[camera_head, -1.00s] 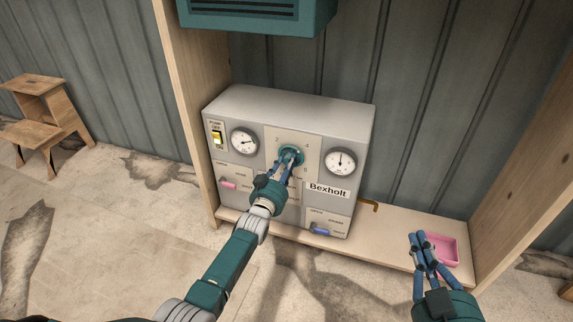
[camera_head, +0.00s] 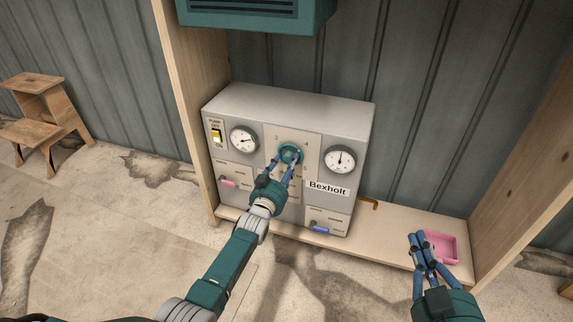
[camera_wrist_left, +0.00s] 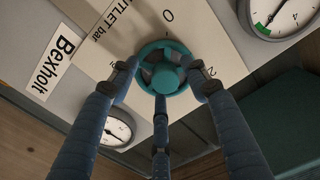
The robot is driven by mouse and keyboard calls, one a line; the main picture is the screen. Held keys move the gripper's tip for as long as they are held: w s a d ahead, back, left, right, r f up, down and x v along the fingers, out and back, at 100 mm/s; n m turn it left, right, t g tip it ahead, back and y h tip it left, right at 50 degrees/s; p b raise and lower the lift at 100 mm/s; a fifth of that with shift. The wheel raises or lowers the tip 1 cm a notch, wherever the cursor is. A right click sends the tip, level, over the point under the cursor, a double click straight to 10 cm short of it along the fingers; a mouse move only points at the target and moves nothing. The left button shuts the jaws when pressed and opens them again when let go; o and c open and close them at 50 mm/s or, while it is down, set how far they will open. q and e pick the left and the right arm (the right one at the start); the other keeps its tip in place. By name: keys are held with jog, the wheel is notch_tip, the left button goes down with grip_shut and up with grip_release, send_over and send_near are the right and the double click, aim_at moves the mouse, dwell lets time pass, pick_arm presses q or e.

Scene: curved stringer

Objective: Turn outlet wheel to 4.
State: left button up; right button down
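The teal outlet wheel (camera_head: 290,154) is on the front panel of the grey Bexholt unit (camera_head: 290,100). Printed numbers 2 and 4 show above it. In the left wrist view the wheel (camera_wrist_left: 162,68) is seen up close, with 0 and 2 printed near its rim; no pointer on it is clear. My left gripper (camera_head: 288,160) has its fingers spread around the wheel. In the left wrist view its fingertips (camera_wrist_left: 160,78) are at the rim, and contact cannot be made out. My right gripper (camera_head: 417,236) is in front of the pink tray, holding nothing visible.
Two round gauges (camera_head: 243,139) (camera_head: 340,159) flank the wheel. A yellow-lit pump switch (camera_head: 216,136), a pink lever (camera_head: 229,183) and a blue lever (camera_head: 321,229) are on the panel. The pink tray (camera_head: 447,243) lies on the wooden shelf. A teal box (camera_head: 255,14) hangs above.

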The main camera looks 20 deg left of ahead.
pick_arm(q)
jog(key=shift+r, duration=0.15)
pick_arm(e)
jog(key=shift+r, duration=0.1)
pick_arm(q)
jog(key=s, duration=1.2)
jog(key=shift+a, duration=0.25)
